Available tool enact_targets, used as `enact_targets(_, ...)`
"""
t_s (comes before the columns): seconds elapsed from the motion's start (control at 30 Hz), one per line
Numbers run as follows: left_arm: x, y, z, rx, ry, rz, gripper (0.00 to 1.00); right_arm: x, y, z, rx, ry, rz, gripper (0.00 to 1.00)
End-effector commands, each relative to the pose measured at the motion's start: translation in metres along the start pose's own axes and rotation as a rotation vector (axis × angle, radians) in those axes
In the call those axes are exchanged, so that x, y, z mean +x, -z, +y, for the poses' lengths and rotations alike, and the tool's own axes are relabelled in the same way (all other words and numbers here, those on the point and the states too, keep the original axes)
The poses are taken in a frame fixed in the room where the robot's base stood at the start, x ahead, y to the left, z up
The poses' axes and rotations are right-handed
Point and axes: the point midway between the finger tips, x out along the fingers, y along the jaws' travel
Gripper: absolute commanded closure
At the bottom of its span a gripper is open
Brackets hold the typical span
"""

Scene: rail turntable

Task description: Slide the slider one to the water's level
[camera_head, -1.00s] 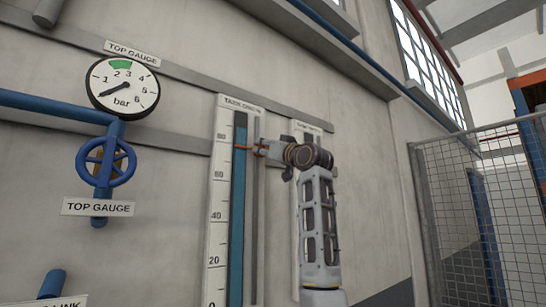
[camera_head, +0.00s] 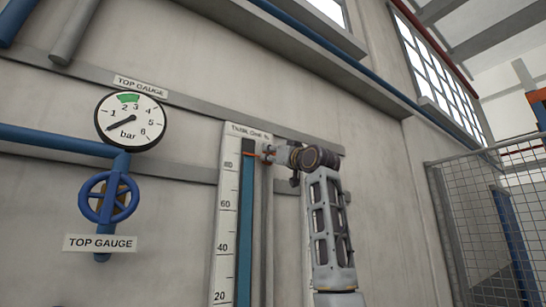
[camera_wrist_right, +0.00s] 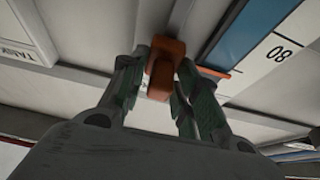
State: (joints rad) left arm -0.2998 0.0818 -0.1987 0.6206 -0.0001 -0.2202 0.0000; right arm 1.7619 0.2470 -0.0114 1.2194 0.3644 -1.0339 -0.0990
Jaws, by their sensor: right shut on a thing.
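The tall white gauge board (camera_head: 217,250) on the wall has a scale and a blue water column (camera_head: 245,215) with a dark stretch above it. The slider (camera_wrist_right: 162,78) shows in the right wrist view as an orange block with a thin orange pointer towards the column. In the head view the pointer lies close to the top of the blue, near the 80 mark; an exact match is too small to tell. My right gripper (camera_head: 268,153) is shut on the slider, its fingers (camera_wrist_right: 157,85) on both sides of it. My left gripper is out of view.
A round pressure gauge (camera_head: 130,121) and a blue valve wheel (camera_head: 108,198) are on the wall at left, with a blue pipe (camera_head: 55,141). A horizontal grey rail crosses behind the board's top. A wire mesh fence (camera_head: 490,230) stands at right.

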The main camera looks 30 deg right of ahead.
Motion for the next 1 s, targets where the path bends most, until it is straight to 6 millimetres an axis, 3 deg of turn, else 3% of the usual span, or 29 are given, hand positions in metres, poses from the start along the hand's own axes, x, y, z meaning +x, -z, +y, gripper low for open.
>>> enact_targets(0.03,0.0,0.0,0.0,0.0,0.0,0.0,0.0,0.0,0.001,0.0,-0.001,-0.001,0.002,1.0)
enact_targets(0.07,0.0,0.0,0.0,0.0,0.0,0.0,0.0,0.0,0.001,0.0,-0.001,-0.001,0.002,0.67)
enact_targets(0.13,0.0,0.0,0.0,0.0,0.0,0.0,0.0,0.0,0.001,0.0,-0.001,-0.001,0.002,0.59)
enact_targets(0.67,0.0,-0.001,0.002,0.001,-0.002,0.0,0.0,-0.004,-0.001,0.0,0.0,0.0,0.0,0.59)
enact_targets(1.0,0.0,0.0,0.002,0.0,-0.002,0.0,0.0,-0.024,0.0,0.0,-0.001,0.0,0.002,0.59)
